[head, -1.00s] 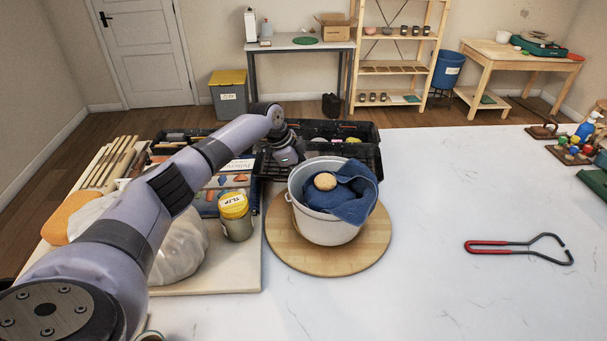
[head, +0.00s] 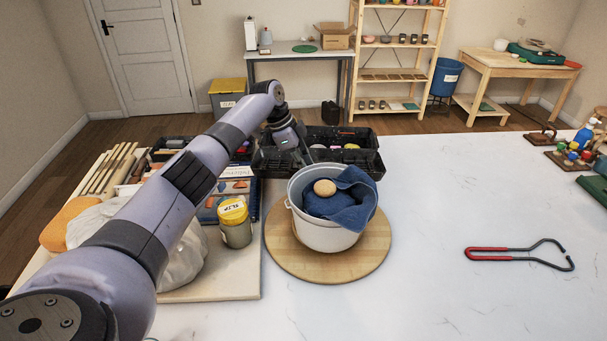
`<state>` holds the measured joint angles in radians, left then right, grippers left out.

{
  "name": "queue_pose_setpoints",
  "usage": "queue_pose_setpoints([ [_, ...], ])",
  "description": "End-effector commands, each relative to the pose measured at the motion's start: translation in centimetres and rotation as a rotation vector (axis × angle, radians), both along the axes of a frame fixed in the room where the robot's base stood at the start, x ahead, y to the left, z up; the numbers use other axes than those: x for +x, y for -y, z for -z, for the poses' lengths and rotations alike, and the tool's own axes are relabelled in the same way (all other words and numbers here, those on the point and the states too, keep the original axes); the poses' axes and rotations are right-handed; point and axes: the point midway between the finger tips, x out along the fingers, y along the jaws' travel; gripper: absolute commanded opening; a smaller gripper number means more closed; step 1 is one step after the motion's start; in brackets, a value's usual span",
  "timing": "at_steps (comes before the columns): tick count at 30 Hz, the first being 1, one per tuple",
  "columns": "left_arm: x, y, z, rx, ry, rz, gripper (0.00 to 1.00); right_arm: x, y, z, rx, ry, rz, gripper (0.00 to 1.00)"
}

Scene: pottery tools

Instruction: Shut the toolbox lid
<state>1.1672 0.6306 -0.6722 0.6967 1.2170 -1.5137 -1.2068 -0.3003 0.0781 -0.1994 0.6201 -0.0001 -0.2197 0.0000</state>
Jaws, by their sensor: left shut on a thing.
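The black toolbox (head: 371,166) stands open at the back of the white table, behind the bucket. Small coloured items show inside it. My left gripper (head: 308,156) reaches in over the toolbox from the left, fingers pointing down. It is shut, apparently on the toolbox lid; the fingertips are small and partly hidden near the bucket rim, so the exact contact is unclear. The front part of the toolbox is partly hidden by the bucket and my gripper. My right gripper is not in view.
A white bucket (head: 322,236) with a blue cloth and a round sponge stands on a wooden disc (head: 375,258) before the toolbox. A yellow-lidded jar (head: 236,230) is left of it. A red-handled tool (head: 487,254) lies at right. The table between is clear.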

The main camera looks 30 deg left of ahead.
Motion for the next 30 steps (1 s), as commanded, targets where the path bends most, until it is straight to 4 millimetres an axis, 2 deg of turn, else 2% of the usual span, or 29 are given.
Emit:
queue_pose_setpoints([
  [4,0.6,-0.5,-1.7,0.004,0.004,-0.005,0.00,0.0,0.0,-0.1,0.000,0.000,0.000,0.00],
  [11,1.4,-0.9,-3.2,0.005,0.005,-0.004,0.00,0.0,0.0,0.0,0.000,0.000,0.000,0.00],
  [30,1.8,-1.1,-3.9,0.008,0.006,-0.003,0.00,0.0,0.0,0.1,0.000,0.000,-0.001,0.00],
])
